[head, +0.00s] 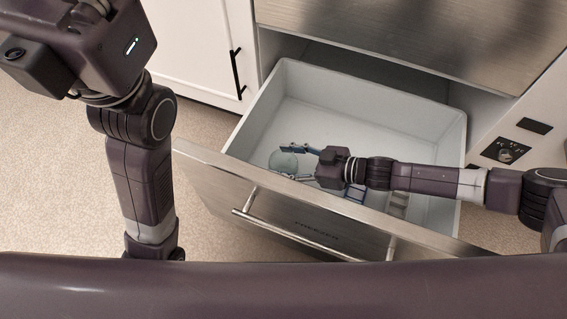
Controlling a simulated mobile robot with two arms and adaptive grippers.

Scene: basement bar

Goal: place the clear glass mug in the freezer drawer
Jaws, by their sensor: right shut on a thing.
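The clear glass mug (284,162) is inside the open freezer drawer, toward its front left part. My right gripper (292,163) reaches into the drawer from the right and is shut on the mug, with one finger on each side of it. I cannot tell whether the mug touches the drawer floor. The freezer drawer (465,125) is pulled out, with white inner walls and a steel front marked FREEZER. My left arm hangs at the left; its fingertips are not visible.
A long bar handle (300,238) runs along the drawer front. A white cabinet door (195,45) with a black handle is behind left. A steel panel (430,35) overhangs the drawer's back. Some things with blue and grey parts lie in the drawer beneath my right arm. Floor at left is clear.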

